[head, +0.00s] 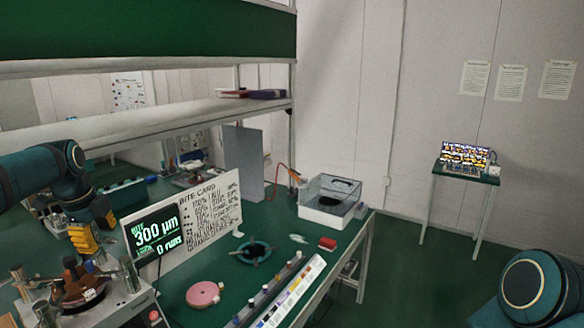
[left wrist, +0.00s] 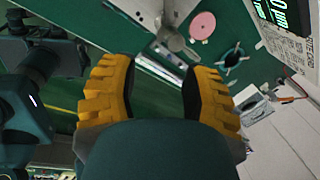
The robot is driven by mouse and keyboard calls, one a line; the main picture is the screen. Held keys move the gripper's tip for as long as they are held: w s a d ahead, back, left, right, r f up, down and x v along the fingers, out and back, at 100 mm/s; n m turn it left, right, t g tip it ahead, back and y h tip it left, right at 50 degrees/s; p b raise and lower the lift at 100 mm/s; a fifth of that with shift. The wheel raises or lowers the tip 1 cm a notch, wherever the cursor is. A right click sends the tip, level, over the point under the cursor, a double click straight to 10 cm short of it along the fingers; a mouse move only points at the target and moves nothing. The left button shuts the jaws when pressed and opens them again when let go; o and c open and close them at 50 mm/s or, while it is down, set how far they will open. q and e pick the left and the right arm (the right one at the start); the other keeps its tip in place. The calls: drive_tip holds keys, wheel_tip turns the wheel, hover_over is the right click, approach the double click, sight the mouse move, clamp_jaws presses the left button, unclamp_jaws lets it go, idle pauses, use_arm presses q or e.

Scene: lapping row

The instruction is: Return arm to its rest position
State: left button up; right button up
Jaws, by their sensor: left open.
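My left arm (head: 40,165) comes in from the left in the head view, bent down at the wrist. My left gripper (head: 84,240), with yellow fingers, hangs over the left part of the green bench, above and behind a lapping machine (head: 90,295). In the left wrist view the gripper (left wrist: 157,85) has its two fingers wide apart with nothing between them. A dark teal rounded part of my right arm (head: 540,288) shows at the lower right in the head view. My right gripper is out of view.
A bite card (head: 215,205) and a display (head: 158,235) reading 300 µm stand right of the gripper. A pink disc (head: 204,294), a dark ring fixture (head: 255,252) and a clear-sided box (head: 330,201) are on the bench. A shelf (head: 150,120) runs above.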

use_arm(q)
drive_tip(key=w+d+f+n+h, duration=0.1)
drive_tip(key=w+d+f+n, duration=0.15)
drive_tip(key=d+f, duration=0.4)
drive_tip(key=w+d+f+n, duration=0.2)
drive_tip(key=w+d+f, duration=0.15)
drive_tip(key=f, duration=0.65)
drive_tip(key=s+d+f+n+h, duration=0.2)
drive_tip(key=s+d+f+n, duration=0.25)
drive_tip(key=d+f, duration=0.75)
drive_tip(key=s+d+f+n+b, duration=0.2)
drive_tip(key=s+d+f+n, duration=0.3)
drive_tip(key=s, duration=0.5)
drive_tip(key=s+d+f+n+h+b, duration=0.1)
drive_tip(key=s+d+f+n, duration=0.4)
drive_tip(key=s+d+f, duration=0.5)
drive_tip(key=shift+f+b, duration=0.35)
drive_tip(key=shift+f, duration=0.05)
use_arm(e)
drive_tip(key=f, duration=0.4)
drive_tip(key=shift+s+a, duration=0.1)
drive_tip(key=shift+a, duration=0.2)
drive_tip(key=shift+r, duration=0.1)
